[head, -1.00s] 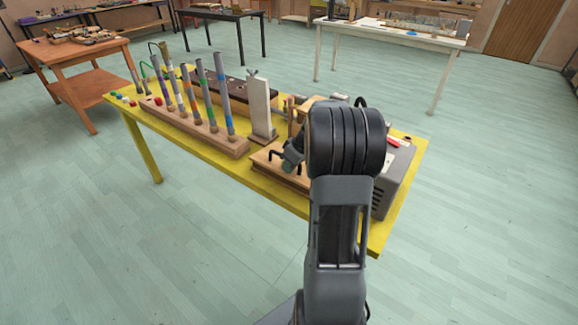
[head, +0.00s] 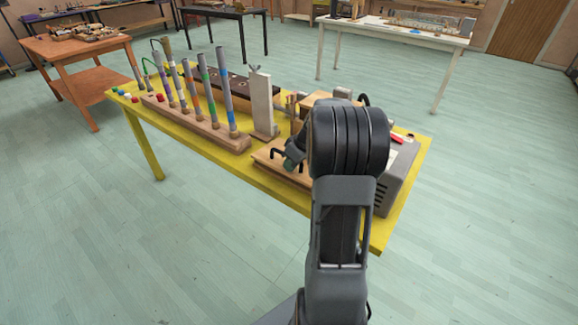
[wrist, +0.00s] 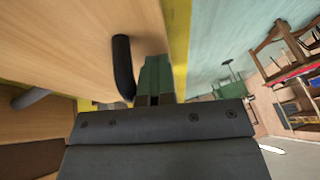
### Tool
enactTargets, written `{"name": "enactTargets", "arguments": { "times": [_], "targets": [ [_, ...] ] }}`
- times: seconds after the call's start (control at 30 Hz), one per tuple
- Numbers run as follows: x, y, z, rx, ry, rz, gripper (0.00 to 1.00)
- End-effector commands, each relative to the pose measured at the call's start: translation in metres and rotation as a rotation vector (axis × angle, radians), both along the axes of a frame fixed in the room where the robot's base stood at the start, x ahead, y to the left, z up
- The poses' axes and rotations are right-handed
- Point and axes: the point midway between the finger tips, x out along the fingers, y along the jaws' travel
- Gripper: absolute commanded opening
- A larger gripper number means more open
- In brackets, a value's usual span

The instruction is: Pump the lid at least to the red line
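A light wooden board (head: 277,162) with black hooked handles lies at the front edge of the yellow table in the head view, partly hidden by my arm. I cannot tell whether it is the lid, and I cannot make out a red line on it. In the wrist view, one black curved handle (wrist: 123,66) stands on a wooden surface (wrist: 70,45), just left of my gripper (wrist: 156,74). Its green finger part lies beside the handle, with a small gap showing. Its finger opening is not clear. In the head view, my gripper (head: 293,154) is low over the board.
The yellow table (head: 207,152) also holds a row of coloured tubes (head: 207,92) on a wooden base, an upright pale block (head: 261,104) and a grey box (head: 398,178) beside my arm. An orange-brown table (head: 75,47) stands behind at left. The floor in front is clear.

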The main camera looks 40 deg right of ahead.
Motion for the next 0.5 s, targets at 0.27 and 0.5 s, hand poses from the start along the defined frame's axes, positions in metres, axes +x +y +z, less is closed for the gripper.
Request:
{"name": "enactTargets", "arguments": {
  "times": [0.27,0.5],
  "targets": [
    [0.0013,-0.0094,0.0115,-0.01,0.0,-0.005,0.0],
    [0.0016,-0.0085,0.011,-0.01,0.0,-0.002,0.0]
  ]
}}
